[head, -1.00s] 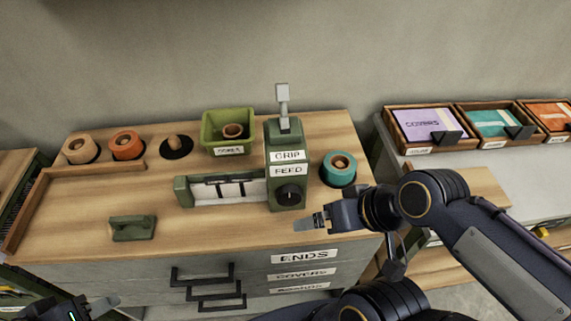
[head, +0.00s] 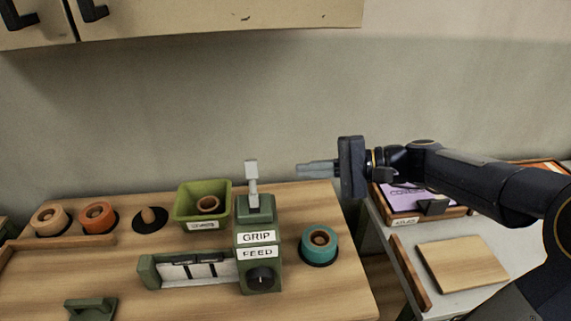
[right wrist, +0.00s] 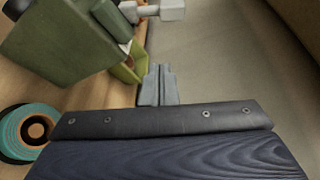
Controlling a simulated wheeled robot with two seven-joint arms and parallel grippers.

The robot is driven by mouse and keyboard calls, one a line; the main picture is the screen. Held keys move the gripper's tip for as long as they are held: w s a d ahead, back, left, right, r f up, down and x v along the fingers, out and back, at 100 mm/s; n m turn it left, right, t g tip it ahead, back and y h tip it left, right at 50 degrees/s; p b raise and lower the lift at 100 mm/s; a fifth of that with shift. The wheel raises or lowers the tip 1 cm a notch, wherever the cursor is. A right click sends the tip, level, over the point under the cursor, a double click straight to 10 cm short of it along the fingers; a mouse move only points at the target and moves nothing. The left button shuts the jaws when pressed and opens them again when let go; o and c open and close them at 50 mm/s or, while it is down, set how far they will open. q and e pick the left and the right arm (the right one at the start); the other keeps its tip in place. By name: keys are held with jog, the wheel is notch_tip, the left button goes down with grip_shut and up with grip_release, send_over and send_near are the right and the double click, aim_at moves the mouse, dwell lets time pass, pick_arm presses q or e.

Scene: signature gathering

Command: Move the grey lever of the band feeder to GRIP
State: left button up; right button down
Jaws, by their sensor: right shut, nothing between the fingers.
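The green band feeder (head: 259,268) stands on the wooden bench top, with white GRIP and FEED labels and a black knob on its front. Its grey lever (head: 252,183) rises upright from the top; in the right wrist view the lever (right wrist: 160,10) shows at the top edge. My right gripper (head: 299,171) is shut and empty, in the air to the right of the lever, at about its height and apart from it. Its shut fingers (right wrist: 157,85) point ahead in the right wrist view. My left gripper is not in view.
Tape rolls, one teal (head: 319,245) and one orange (head: 98,216), stand on the bench near a green bin (head: 203,205). A side table at right holds a wooden board (head: 462,264) and a covers tray (head: 420,214). Cupboards (head: 200,20) hang above.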

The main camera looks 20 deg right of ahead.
aim_at(253, 187)
jog(key=shift+w+d+r+m+t, duration=0.3)
jog(key=shift+w+d, duration=0.35)
jog(key=a, duration=0.3)
jog(key=w+a+p, duration=0.1)
jog(key=a, duration=0.2)
jog(key=a+p, duration=0.1)
jog(key=a, duration=0.2)
jog(key=shift+w+a+r, duration=0.1)
jog(key=shift+w+a, duration=0.05)
jog(key=shift+a, duration=0.05)
